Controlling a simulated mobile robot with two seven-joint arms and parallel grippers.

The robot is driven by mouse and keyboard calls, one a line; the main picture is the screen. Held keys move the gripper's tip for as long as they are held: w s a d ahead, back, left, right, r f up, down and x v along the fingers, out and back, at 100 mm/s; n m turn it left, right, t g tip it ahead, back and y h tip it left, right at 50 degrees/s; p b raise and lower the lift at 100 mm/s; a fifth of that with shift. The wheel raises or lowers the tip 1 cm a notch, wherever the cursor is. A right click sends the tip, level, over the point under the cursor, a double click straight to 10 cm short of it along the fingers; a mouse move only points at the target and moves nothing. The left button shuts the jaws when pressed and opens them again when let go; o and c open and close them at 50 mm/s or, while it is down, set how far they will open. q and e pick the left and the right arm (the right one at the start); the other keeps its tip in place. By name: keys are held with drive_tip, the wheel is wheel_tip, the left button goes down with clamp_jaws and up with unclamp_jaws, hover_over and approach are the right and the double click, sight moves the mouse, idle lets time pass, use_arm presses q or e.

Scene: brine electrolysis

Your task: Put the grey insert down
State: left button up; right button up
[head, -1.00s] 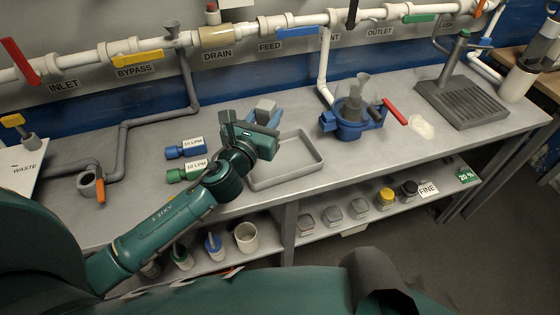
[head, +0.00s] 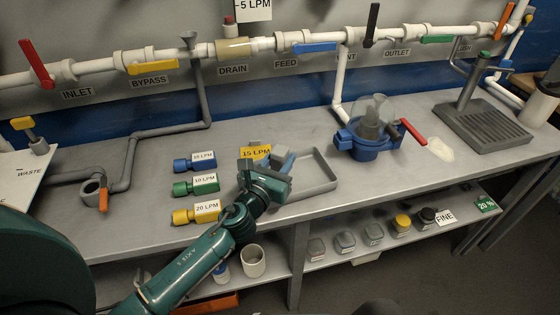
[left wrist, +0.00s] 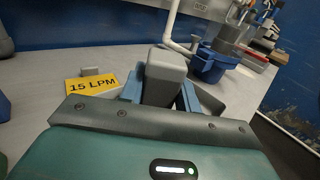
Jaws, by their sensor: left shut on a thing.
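My left gripper (head: 281,160) is shut on the grey insert (left wrist: 165,76), a block with a rounded top held between the two blue fingers in the left wrist view. In the head view the gripper is at the left end of the shallow grey tray (head: 326,157) on the bench, and the insert is mostly hidden or too small to make out. I cannot tell whether the insert touches the bench or tray. My right gripper is not in view.
Blue, green and yellow cartridges (head: 195,161) lie left of my gripper, with a yellow 15 LPM label (head: 256,151) behind it. A blue housing (head: 362,146) with a clear dome stands right of the tray, near white powder (head: 440,149).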

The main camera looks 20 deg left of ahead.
use_arm(q)
drive_tip(key=o, duration=1.1)
drive_tip(key=shift+f, duration=0.1)
drive_tip(key=shift+c, duration=0.2)
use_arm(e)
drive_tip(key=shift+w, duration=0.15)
use_arm(q)
drive_tip(key=shift+s, duration=0.15)
drive_tip(key=s, duration=0.3)
drive_tip(key=s+b, duration=0.1)
drive_tip(key=s, duration=0.3)
drive_tip(key=s+a, duration=0.1)
drive_tip(key=s, duration=0.2)
drive_tip(key=shift+s, duration=0.3)
drive_tip(key=shift+s+a, duration=0.1)
drive_tip(key=shift+s, duration=0.4)
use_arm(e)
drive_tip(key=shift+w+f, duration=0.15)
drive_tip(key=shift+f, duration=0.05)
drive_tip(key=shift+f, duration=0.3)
